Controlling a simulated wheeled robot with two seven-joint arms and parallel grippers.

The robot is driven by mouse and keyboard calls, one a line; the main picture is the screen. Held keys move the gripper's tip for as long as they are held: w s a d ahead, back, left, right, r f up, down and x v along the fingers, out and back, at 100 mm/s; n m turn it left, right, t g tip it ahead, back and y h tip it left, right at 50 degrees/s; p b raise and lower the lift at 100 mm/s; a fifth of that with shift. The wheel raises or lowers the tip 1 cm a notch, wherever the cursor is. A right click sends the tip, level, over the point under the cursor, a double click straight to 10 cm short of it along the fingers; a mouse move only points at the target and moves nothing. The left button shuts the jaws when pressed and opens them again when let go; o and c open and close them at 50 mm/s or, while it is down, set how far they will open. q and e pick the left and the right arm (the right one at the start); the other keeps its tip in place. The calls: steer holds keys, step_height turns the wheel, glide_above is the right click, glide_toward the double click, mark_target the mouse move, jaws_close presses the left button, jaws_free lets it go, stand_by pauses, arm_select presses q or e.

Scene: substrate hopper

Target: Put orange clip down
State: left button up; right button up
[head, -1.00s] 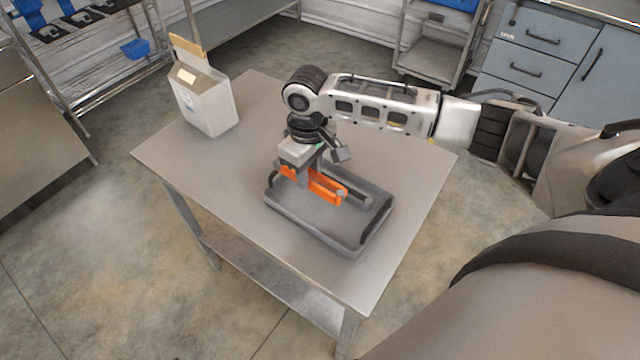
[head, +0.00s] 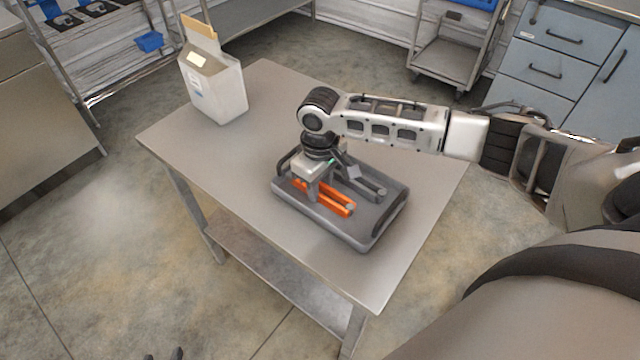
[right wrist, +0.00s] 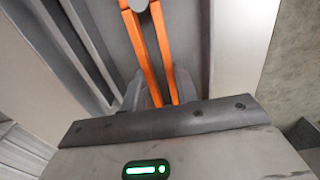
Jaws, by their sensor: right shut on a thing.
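The orange clip (head: 337,204) is long, with two parallel bars, and lies low over the left part of a dark grey tray (head: 386,226) on the table. My right gripper (head: 314,190) points down and is shut on the clip. In the right wrist view the clip (right wrist: 142,50) runs away from between the fingers (right wrist: 155,92). Whether the clip rests fully on the tray floor is hard to tell. Only two dark tips of my left gripper (head: 164,355) show at the bottom edge of the head view, apart and empty, away from the table.
A grey bar-like piece (head: 370,186) lies in the tray to the right of the clip. A white carton (head: 215,88) stands at the table's back left corner. The grey table (head: 220,160) is bare left of the tray and at its front.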

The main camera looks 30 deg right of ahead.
steer(key=o, duration=0.8)
steer(key=shift+f, duration=0.1)
arm_select(q)
steer(key=shift+f, duration=0.2)
arm_select(e)
steer(key=shift+o, duration=0.7)
arm_select(q)
steer(key=shift+w+a+r+p, duration=0.15)
steer(key=shift+r+p, duration=0.1)
steer(key=shift+p, duration=0.05)
arm_select(e)
step_height(320, 180, up, 12)
arm_select(q)
steer(key=shift+s+f, duration=0.1)
steer(key=shift+s, duration=0.1)
